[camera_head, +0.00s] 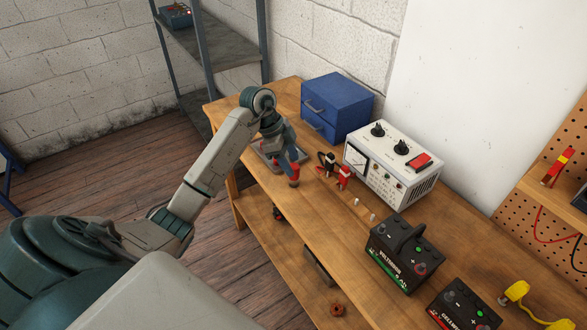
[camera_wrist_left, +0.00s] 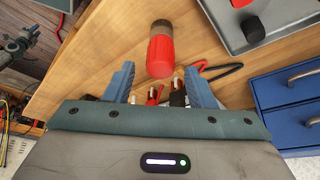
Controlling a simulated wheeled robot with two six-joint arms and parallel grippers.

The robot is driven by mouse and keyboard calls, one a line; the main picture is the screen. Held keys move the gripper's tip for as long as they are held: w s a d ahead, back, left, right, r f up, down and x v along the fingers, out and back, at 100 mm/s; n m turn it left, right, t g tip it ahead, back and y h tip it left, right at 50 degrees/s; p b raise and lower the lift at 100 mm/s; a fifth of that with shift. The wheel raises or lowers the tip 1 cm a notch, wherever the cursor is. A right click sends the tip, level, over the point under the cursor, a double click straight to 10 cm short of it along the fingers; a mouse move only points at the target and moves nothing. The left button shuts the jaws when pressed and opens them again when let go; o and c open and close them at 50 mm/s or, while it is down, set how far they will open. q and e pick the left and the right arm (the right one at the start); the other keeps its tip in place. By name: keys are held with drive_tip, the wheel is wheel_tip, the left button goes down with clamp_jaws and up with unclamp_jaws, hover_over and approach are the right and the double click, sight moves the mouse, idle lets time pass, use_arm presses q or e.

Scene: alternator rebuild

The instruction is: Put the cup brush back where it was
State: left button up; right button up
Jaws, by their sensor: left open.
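My right gripper is not in view.
A grey tray (camera_wrist_left: 215,30) holding red and black parts is near the gripper. A blue drawer box (camera_head: 345,95), a tester (camera_head: 405,165), red and black clamps (camera_head: 343,178) and batteries (camera_head: 385,265) stand on the bench (camera_head: 325,225). Bare bench lies in front of the clamps.

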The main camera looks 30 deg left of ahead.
use_arm(q)
drive_tip(key=b+v, duration=0.2)
drive_tip(key=v, duration=0.7)
